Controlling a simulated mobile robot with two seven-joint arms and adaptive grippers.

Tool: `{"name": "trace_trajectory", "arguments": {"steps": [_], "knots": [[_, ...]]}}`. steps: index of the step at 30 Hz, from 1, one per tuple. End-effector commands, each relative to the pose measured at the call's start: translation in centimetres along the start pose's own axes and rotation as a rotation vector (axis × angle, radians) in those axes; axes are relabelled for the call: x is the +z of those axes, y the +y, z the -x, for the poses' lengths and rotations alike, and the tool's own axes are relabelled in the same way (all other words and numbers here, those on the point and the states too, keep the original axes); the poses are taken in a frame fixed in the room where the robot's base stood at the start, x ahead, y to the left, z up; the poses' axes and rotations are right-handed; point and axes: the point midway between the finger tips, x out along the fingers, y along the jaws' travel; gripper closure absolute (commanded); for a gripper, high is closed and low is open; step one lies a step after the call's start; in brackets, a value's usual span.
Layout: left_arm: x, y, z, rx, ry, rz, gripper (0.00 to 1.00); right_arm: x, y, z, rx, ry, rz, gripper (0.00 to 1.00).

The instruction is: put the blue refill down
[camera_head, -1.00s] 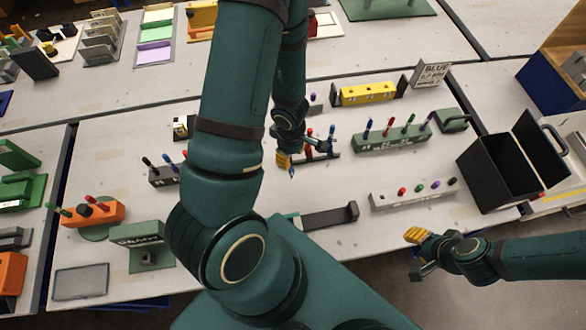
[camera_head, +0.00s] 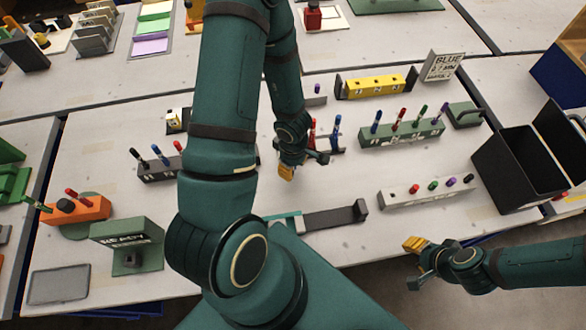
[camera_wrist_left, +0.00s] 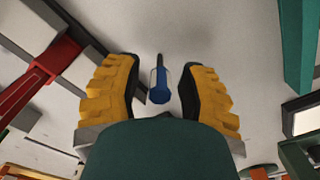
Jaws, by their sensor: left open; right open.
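The blue refill (camera_wrist_left: 160,86) shows in the left wrist view between the yellow fingers of my left gripper (camera_wrist_left: 160,78). It has a blue end, a pale body and a thin dark tip. The fingers are open, with a gap on both sides of it. I cannot tell whether it rests on the pale table. In the head view my left gripper (camera_head: 286,172) is low over the middle of the table, and the refill is not visible there. My right gripper (camera_head: 415,256) is open and empty, off the table's front edge at the right.
A stand with red and blue pens (camera_head: 326,140) is just behind my left gripper. A dark grey holder (camera_head: 330,217) lies in front. A green pen rack (camera_head: 402,134), a pale rack (camera_head: 428,192) and a black bin (camera_head: 515,170) are to the right.

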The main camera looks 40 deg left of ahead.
Motion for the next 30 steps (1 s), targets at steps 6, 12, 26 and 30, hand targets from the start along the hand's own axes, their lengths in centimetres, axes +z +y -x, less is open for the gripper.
{"name": "trace_trajectory", "arguments": {"steps": [6, 12, 26, 30], "knots": [[0.0, 0.0, -2.6, 0.000, 0.000, 0.001, 0.60, 0.8, 0.7, -1.9, -0.001, -0.014, 0.004, 0.60], [0.0, 0.0, -2.8, 0.001, 0.000, -0.001, 0.60, 0.9, 0.7, -2.0, -0.001, -0.017, 0.006, 0.60], [0.0, 0.0, -2.7, 0.001, 0.000, 0.000, 1.00, 0.9, 0.7, -1.9, -0.002, -0.016, 0.006, 0.60], [0.0, 0.0, -2.7, 0.001, 0.000, 0.000, 1.00, 0.9, 0.7, -1.9, -0.002, -0.016, 0.006, 0.60]]}}
